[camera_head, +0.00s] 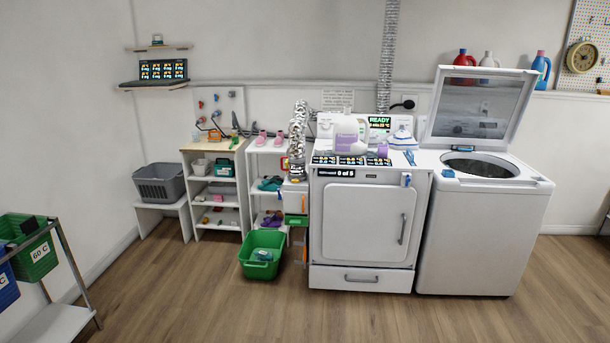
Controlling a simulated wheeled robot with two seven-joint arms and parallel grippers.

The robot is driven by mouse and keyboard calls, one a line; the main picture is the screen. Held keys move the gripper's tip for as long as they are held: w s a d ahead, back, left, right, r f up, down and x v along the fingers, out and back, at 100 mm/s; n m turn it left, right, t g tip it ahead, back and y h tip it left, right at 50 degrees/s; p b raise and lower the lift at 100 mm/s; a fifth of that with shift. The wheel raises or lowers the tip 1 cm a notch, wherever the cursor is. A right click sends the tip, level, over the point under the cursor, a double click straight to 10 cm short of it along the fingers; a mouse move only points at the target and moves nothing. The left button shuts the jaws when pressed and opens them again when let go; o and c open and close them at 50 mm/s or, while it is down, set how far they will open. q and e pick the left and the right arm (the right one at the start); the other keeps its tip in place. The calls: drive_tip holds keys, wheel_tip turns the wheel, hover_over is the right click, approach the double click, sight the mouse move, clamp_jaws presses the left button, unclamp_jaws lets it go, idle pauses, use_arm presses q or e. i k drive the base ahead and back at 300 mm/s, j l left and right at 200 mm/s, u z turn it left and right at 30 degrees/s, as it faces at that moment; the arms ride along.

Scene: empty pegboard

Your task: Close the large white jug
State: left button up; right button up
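A large white jug (347,136) with a purple-tinted label stands upright on top of the white front-loading dryer (366,220). A small purple cap-like item (382,149) sits just right of the jug, apart from its neck. The jug's mouth is too small to tell whether anything covers it. Neither of my grippers shows in the head view.
A white and blue item (402,140) stands right of the jug. The washer (482,230) at right has its lid (480,108) raised. A green basket (262,255) sits on the floor left of the dryer. The wooden floor (330,315) in front is clear.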

sight(346, 142)
drive_tip(key=i, duration=1.7)
drive_tip(key=i+z, duration=0.15)
drive_tip(key=i, duration=0.45)
drive_tip(key=i+j+z, duration=0.15)
drive_tip(key=i, duration=0.4)
drive_tip(key=i+j+z, duration=0.15)
drive_tip(key=i, duration=0.4)
drive_tip(key=i+j+z, duration=0.3)
drive_tip(key=i, duration=0.25)
